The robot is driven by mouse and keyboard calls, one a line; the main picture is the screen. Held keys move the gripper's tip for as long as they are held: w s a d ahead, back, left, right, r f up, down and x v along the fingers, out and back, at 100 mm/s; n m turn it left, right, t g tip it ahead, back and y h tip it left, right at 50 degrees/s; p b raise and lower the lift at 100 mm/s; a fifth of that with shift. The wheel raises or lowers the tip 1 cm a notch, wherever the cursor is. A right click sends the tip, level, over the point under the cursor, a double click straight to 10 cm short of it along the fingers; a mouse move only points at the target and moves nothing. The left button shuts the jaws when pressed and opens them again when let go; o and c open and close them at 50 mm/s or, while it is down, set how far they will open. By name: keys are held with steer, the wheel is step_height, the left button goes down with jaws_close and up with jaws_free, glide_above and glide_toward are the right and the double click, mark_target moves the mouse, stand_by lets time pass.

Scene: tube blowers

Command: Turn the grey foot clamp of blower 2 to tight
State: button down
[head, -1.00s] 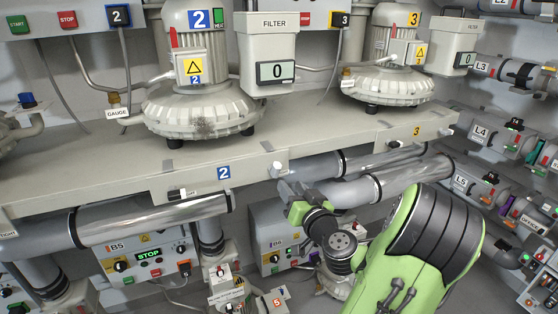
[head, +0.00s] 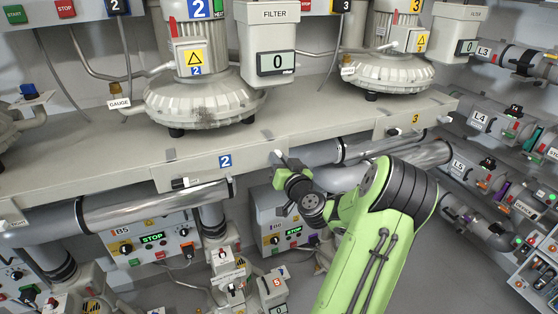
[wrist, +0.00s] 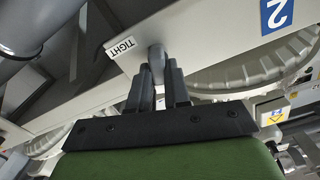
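The grey foot clamp (head: 279,153) is a small pale lever on the front of the bench beam, right of the blue 2 plate. In the wrist view the grey clamp lever (wrist: 156,55) stands between my gripper's two dark fingers (wrist: 160,85), beside a white TIGHT label (wrist: 124,46). The fingers lie close along both sides of it; I cannot tell whether they press on it. In the head view my gripper (head: 283,168) is just below the clamp, its tips hard to make out. Blower 2 (head: 202,95) stands on the bench above.
The blue 2 plate (head: 225,162) is on the beam. Another small clamp (head: 186,182) is left of it. Silver pipes (head: 155,208) run below the beam, with control box B5 (head: 150,240) underneath. Blower 3 (head: 388,72) stands to the right.

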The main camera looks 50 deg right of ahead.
steer(key=shift+m, duration=0.3)
steer(key=shift+s+d+f+m, duration=0.1)
steer(key=shift+d+f+m, duration=0.1)
steer(key=shift+m, duration=2.1)
steer(key=shift+s+d+f+m, duration=0.1)
steer(key=shift+f+m, duration=0.1)
steer(key=shift+m, duration=2.1)
steer(key=shift+d+f+m, duration=0.1)
steer(key=shift+f+m, duration=0.1)
steer(key=shift+m, duration=2.1)
steer(key=c, duration=1.1)
jaws_free()
